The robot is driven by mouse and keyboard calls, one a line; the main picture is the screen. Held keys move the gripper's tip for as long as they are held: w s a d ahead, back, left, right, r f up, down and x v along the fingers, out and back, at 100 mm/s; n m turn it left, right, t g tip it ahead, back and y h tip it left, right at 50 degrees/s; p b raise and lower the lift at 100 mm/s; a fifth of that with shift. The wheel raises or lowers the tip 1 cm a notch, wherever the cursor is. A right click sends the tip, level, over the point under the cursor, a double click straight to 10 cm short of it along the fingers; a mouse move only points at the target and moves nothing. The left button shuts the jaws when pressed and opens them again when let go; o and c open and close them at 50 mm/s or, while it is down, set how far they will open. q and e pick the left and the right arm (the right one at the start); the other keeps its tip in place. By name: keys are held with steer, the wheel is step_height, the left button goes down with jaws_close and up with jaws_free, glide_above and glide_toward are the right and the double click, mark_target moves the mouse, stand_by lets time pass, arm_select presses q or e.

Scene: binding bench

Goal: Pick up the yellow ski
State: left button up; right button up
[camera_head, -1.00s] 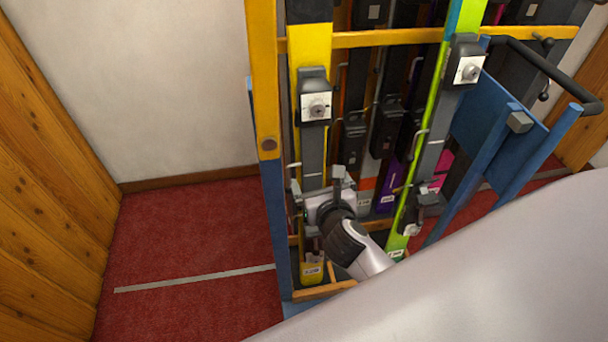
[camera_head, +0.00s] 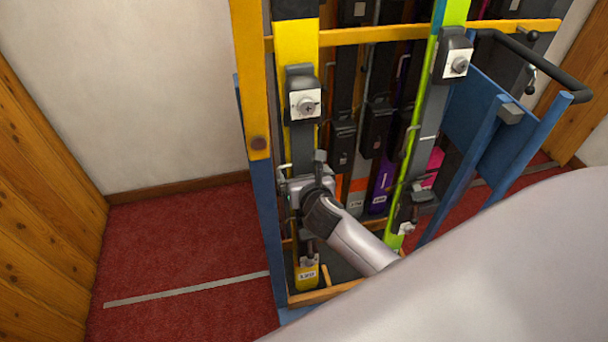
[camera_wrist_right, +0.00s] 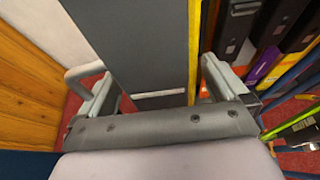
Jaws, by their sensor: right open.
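The yellow ski (camera_head: 297,42) stands upright at the left end of the rack in the head view. It has a grey middle section, a dark binding with a white plate, and a yellow lower end (camera_head: 306,280) with a label. My right gripper (camera_head: 302,178) is at the grey section, below the upper binding, and hides part of the ski. In the right wrist view the ski's grey face (camera_wrist_right: 140,45) with a yellow edge lies between the open fingers of the right gripper (camera_wrist_right: 150,85). I cannot tell whether either finger touches it. My left gripper is not in view.
A green ski (camera_head: 416,130) stands to the right, with several dark skis behind. Red carpet (camera_head: 180,245) is clear at the left.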

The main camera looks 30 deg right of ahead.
mark_target(302, 99)
steer(key=c, duration=1.7)
steer(key=shift+w+r, duration=0.1)
steer(key=shift+r, duration=0.15)
jaws_close()
steer(key=shift+r+p, duration=0.3)
steer(key=shift+r, duration=0.25)
step_height(302, 99, up, 18)
steer(key=p, duration=0.5)
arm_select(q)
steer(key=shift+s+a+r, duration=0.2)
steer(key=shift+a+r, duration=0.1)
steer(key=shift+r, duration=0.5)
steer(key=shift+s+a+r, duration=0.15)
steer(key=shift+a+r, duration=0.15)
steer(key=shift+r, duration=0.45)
arm_select(e)
steer(key=shift+r, duration=0.5)
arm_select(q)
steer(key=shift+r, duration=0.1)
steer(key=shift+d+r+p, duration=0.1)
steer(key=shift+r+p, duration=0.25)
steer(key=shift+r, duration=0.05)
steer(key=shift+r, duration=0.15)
